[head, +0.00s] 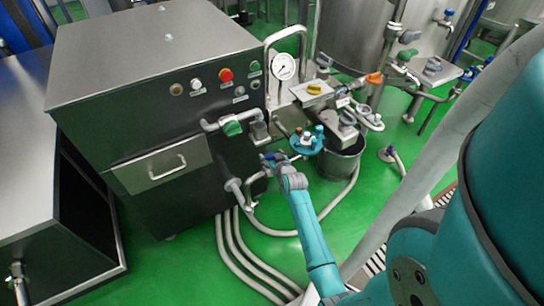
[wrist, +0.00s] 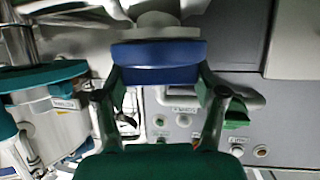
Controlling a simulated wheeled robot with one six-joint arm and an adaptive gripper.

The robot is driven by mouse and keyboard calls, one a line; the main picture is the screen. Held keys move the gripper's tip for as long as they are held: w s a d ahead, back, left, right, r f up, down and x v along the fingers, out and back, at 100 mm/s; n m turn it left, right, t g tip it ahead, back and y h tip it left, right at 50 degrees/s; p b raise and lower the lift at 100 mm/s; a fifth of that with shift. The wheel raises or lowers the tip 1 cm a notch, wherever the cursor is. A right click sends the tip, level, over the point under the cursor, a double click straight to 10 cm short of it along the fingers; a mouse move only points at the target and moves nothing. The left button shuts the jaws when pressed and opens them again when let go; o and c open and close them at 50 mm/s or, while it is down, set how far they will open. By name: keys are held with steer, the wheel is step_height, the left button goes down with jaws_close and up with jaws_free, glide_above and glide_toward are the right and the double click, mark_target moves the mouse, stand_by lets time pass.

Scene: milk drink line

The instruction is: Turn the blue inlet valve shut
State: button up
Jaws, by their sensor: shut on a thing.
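The blue inlet valve handle (wrist: 157,56) is a thick blue bar that lies crosswise in the wrist view, in front of a pale round fitting (wrist: 160,22). My gripper (wrist: 160,80) has one finger at each end of the bar and is shut on it. In the head view my gripper (head: 274,160) is at the low front of the steel machine, beside pipework. The blue handle shows there only as a small dark blue patch, mostly hidden by the gripper. I cannot tell from these views how far the valve is turned.
A green-handled valve (head: 233,128) sits just above left of my gripper. A teal-lidded vessel (head: 306,141) and a steel bucket (head: 341,162) stand close on the right. A grey hose end (head: 234,188) is at lower left. White hoses (head: 240,250) cross the green floor.

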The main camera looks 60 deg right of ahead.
steer(key=shift+w+a+m+g+h, duration=0.1)
steer(key=shift+m+g+h, duration=1.2)
steer(key=shift+m+g, duration=0.45)
steer(key=m+g+h, duration=0.1)
steer(key=m+g, duration=0.3)
steer(key=shift+h, duration=0.3)
steer(key=m+g, duration=0.5)
steer(key=g, duration=0.1)
steer(key=shift+g, duration=0.25)
steer(key=shift+m+g+y, duration=1)
steer(key=shift+m+g, duration=0.6)
steer(key=shift+m, duration=0.05)
steer(key=o, duration=1.2)
steer(key=shift+c, duration=0.2)
